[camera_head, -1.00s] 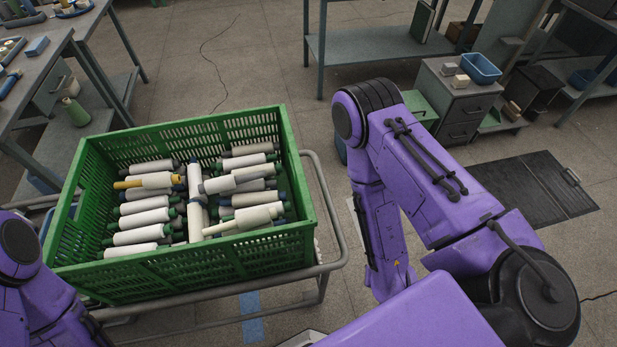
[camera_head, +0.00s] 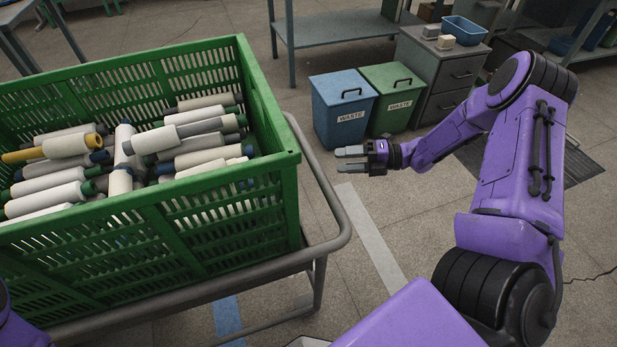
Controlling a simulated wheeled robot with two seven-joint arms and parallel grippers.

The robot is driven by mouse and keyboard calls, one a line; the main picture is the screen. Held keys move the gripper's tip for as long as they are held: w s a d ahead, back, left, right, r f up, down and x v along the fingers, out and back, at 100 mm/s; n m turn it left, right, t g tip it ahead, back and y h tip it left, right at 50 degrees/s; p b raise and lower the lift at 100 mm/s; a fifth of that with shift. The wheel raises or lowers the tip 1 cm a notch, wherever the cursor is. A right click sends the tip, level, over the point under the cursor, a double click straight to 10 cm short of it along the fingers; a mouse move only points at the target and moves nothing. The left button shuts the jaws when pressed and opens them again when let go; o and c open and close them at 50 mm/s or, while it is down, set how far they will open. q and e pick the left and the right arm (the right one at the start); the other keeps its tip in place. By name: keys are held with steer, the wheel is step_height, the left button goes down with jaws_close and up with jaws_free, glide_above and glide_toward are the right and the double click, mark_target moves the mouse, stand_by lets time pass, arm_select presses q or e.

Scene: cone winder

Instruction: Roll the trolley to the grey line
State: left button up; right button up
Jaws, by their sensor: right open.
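The trolley (camera_head: 327,236) is a grey tubular frame at the left, carrying a green slatted crate (camera_head: 285,170) filled with several pale cones and bobbins (camera_head: 185,142). A grey line (camera_head: 372,240) runs on the floor to the right of the trolley's rail. My right gripper (camera_head: 352,160) is open and empty, in the air to the right of the crate and apart from the trolley rail, with its fingers pointing left. Only a sliver of my left arm shows at the lower left edge; its gripper is out of view.
A blue waste bin (camera_head: 343,108) and a green waste bin (camera_head: 393,97) stand beyond my right gripper. A blue floor strip (camera_head: 228,318) lies under the trolley. A dark floor mat (camera_head: 582,170) is at the right.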

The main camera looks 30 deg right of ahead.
mark_target(309, 162)
steer(key=b+x, duration=0.1)
steer(key=x, duration=0.9)
steer(key=shift+a+f, duration=0.15)
steer(key=shift+c, duration=0.3)
jaws_close()
